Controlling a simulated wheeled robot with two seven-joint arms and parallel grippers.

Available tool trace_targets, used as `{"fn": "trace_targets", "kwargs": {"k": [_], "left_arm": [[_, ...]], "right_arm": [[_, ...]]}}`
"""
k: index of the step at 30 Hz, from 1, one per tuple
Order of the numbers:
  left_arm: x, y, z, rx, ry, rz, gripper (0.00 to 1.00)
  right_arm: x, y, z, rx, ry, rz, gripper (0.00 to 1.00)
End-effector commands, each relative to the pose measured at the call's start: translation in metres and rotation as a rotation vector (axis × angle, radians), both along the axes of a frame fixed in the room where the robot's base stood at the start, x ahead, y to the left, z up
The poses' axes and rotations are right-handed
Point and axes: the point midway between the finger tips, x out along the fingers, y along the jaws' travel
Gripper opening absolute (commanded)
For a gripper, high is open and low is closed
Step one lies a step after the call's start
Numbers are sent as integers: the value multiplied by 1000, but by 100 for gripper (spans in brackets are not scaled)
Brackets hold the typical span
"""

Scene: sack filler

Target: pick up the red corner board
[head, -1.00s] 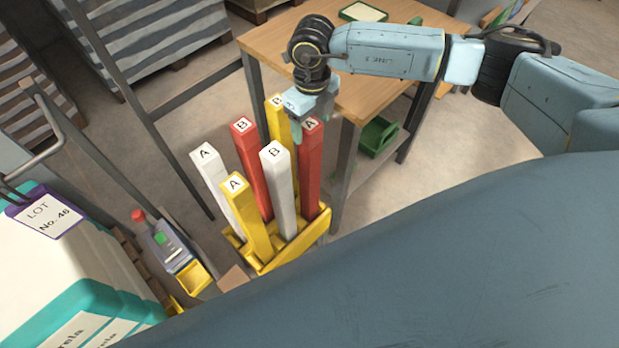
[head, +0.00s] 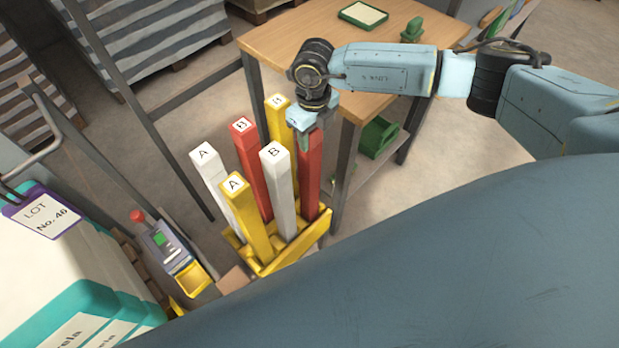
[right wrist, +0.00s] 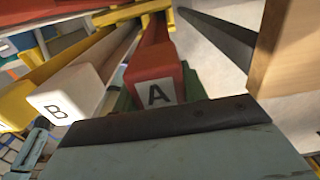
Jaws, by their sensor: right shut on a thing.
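Two red corner boards stand upright in a yellow rack (head: 318,238) with white and yellow ones. My right gripper (head: 306,140) is shut on the top of the red board marked A (head: 312,178), at the rack's right side. In the right wrist view this red board (right wrist: 155,75) shows its A label just beyond my gripper (right wrist: 160,105). The other red board, marked B (head: 250,165), stands to its left, apart from the gripper. The held board's foot is still within the rack. My left gripper is not in view.
A white board B (head: 278,190), a yellow board A (head: 246,215), a white board A (head: 210,175) and a yellow board (head: 277,115) stand close by. A wooden table (head: 270,42) is right behind the rack. A green bin (head: 378,137) sits on its lower shelf.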

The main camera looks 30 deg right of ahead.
Motion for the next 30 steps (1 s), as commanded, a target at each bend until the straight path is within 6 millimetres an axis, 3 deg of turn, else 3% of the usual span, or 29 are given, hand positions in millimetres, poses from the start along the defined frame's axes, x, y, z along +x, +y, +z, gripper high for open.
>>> {"fn": "trace_targets", "kwargs": {"k": [3, 10, 14, 17, 30], "left_arm": [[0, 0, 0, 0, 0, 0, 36], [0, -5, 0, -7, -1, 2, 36], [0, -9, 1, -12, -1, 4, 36], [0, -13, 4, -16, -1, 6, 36], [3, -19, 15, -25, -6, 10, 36]], "right_arm": [[0, 0, 0, 0, 0, 0, 1], [1, 0, 2, 1, -2, 0, 1], [1, 0, 13, 0, -3, 1, 1], [1, 0, 32, 1, -4, 1, 1], [1, 0, 145, -1, -4, 0, 1]]}}
